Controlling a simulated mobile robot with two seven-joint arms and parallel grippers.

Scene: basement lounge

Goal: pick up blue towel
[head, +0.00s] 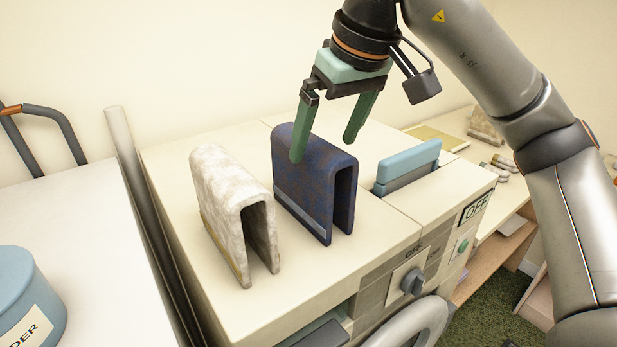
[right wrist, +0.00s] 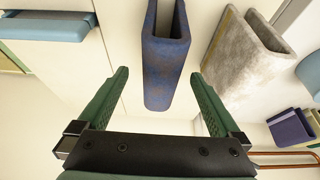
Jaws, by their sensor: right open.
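The blue towel (head: 305,180) is dark blue with brownish mottling and a pale band near its lower edge. It stands folded like an upside-down U on the white machine top (head: 385,235). My right gripper (head: 324,148) is open and empty, pointing down over the towel. In the head view one green finger overlaps the towel's left upper part; the other is behind its right end. In the right wrist view the blue towel (right wrist: 166,75) shows in the gap between the open fingers (right wrist: 159,75). I cannot tell whether a finger touches it. My left gripper is not in view.
A whitish folded towel (head: 222,195) stands close to the left of the blue one. A light-blue handle or lid (head: 408,165) rises to the right. A blue tub (head: 25,300) stands on the white surface at far left. The machine's front corner is clear.

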